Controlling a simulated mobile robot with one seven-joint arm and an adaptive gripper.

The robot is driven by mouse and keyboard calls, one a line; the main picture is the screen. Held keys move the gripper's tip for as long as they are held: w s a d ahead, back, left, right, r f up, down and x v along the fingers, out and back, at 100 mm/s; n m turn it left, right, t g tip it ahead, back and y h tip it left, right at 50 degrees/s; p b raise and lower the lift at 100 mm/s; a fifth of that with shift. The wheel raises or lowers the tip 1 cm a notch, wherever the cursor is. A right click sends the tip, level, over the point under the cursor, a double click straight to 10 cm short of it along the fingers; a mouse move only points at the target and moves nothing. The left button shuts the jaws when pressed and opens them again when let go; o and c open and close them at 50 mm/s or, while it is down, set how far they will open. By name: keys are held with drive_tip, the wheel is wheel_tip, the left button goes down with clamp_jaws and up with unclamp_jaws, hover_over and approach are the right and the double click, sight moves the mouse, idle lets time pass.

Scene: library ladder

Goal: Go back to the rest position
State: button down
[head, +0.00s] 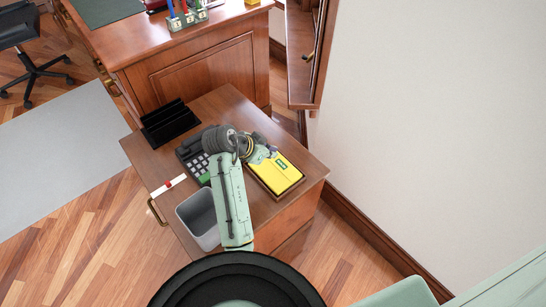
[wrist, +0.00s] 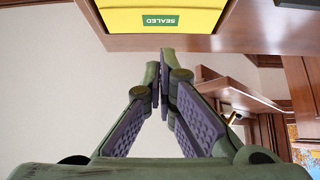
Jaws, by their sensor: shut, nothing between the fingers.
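My gripper (head: 262,154) is shut and empty. In the head view my pale green arm reaches forward over the small wooden cabinet, and the gripper overlaps the back-left end of the yellow box (head: 282,176). In the wrist view the fingertips (wrist: 160,62) are together with nothing between them. The yellow box (wrist: 160,18) with a green "SEALED" label shows beyond the fingertips at the top there, with a visible gap. Part of the box is hidden by my gripper in the head view.
The wooden cabinet top (head: 226,98) also holds a black rack (head: 170,124), a dark keypad device (head: 196,168), a red-and-white item (head: 168,187) and a grey bin (head: 199,217). A desk (head: 200,70) stands behind; a white wall (head: 430,120) is on the right.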

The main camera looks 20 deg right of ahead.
drive_tip(key=b+v, duration=0.1)
drive_tip(key=v, duration=0.5)
drive_tip(key=shift+s+a, duration=0.2)
drive_tip(key=shift+a, duration=0.1)
